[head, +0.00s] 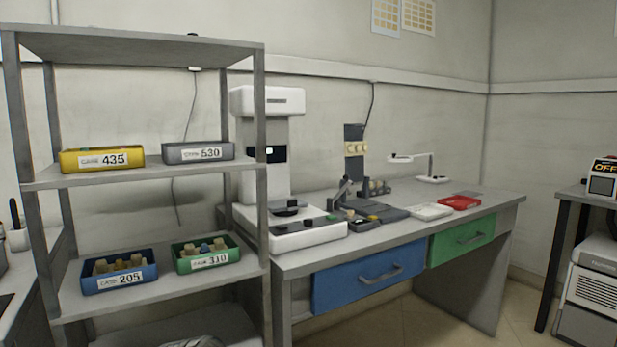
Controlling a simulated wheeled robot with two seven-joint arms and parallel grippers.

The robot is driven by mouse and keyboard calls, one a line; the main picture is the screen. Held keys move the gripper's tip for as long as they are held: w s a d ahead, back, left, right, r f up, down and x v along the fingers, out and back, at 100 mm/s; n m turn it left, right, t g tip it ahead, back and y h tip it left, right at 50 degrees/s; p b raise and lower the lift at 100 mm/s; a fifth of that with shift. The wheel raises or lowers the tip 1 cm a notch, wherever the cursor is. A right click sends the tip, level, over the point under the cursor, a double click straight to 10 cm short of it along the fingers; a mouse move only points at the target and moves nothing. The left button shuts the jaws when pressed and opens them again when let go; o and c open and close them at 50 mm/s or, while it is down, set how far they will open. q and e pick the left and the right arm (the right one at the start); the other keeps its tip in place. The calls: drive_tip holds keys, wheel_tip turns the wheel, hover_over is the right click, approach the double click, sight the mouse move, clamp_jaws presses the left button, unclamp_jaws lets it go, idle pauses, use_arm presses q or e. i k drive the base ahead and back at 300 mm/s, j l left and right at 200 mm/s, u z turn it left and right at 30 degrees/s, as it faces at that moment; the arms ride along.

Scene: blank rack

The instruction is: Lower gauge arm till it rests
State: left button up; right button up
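No part is plainly marked as the gauge arm. A small dark jointed arm (343,190) stands tilted on the workbench, right of the white machine's base; its tip is too small to tell whether it touches anything. A thin white arm (412,157) reaches left from a post on a white base (433,179) farther back; its outer end is raised above the bench top. The tall white machine (267,102) has a dark display and a round dark plate (290,208) on its base. Neither of my grippers is in view.
A grey shelf rack (150,180) at the left holds yellow (75,161), grey (170,154), blue (95,287) and green (185,267) labelled bins. The workbench (500,199) has blue (335,287) and green (447,248) drawers and a red tray (460,203). Floor shows at lower right.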

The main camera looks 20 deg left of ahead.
sight(345, 177)
drive_tip(key=i+l+u, duration=0.8)
drive_tip(key=l, duration=0.35)
drive_tip(key=i+l+u, duration=0.3)
drive_tip(key=l, duration=0.2)
drive_tip(key=k+l+u, duration=0.2)
drive_tip(key=l, duration=0.15)
drive_tip(key=l+u, duration=0.15)
drive_tip(key=l, duration=0.2)
drive_tip(key=k+l+u, duration=0.2)
drive_tip(key=l+u, duration=0.2)
drive_tip(key=l, duration=0.25)
